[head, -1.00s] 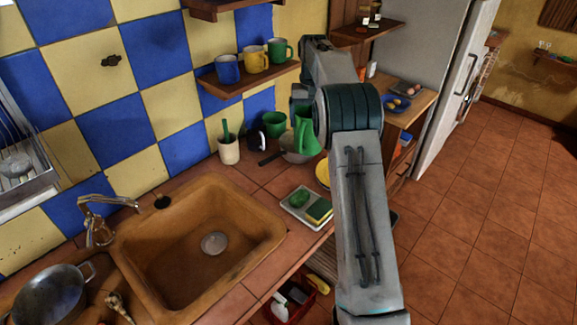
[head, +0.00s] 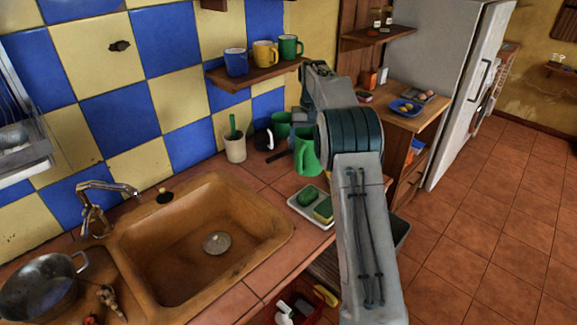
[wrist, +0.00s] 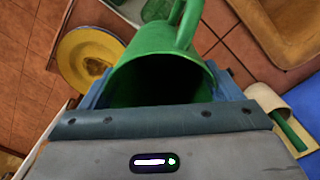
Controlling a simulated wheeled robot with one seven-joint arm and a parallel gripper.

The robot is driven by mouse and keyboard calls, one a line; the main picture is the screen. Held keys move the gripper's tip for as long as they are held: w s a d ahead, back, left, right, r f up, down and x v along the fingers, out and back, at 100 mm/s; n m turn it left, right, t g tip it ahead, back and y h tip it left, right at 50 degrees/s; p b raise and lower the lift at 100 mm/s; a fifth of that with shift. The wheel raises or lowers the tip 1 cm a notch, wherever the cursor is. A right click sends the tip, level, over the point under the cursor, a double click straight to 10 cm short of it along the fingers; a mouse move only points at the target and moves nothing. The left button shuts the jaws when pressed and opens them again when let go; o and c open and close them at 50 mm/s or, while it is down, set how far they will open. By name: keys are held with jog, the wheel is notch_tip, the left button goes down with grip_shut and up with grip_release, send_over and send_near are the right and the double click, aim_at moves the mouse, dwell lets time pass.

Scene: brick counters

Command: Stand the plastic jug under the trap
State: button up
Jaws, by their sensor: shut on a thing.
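The green plastic jug (head: 306,157) is at the counter beyond the soap tray, partly hidden by my arm in the head view. The wrist view looks into the open mouth of the jug (wrist: 150,80), with its handle at the top. My gripper (wrist: 160,90) is shut on the jug, with a bluish finger on each side. In the head view the fingers are mostly hidden behind my arm. I cannot tell whether the jug's base touches the counter. The trap is not in view; the sink (head: 150,262) lies left of the jug.
A tray (head: 301,209) with sponges lies nearer than the jug. A utensil pot (head: 234,148) and a green mug (head: 281,121) stand behind. A yellow plate (wrist: 75,62) shows in the wrist view. A red crate (head: 268,309) is below the counter edge. Open floor lies right.

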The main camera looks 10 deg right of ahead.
jog(key=w+a+f+p, duration=0.3)
jog(key=a+f, duration=0.5)
jog(key=f, duration=0.1)
jog(key=shift+w+a+f, duration=0.25)
jog(key=shift+w+a, duration=0.1)
jog(key=shift+f, duration=0.1)
jog(key=o, duration=1.2)
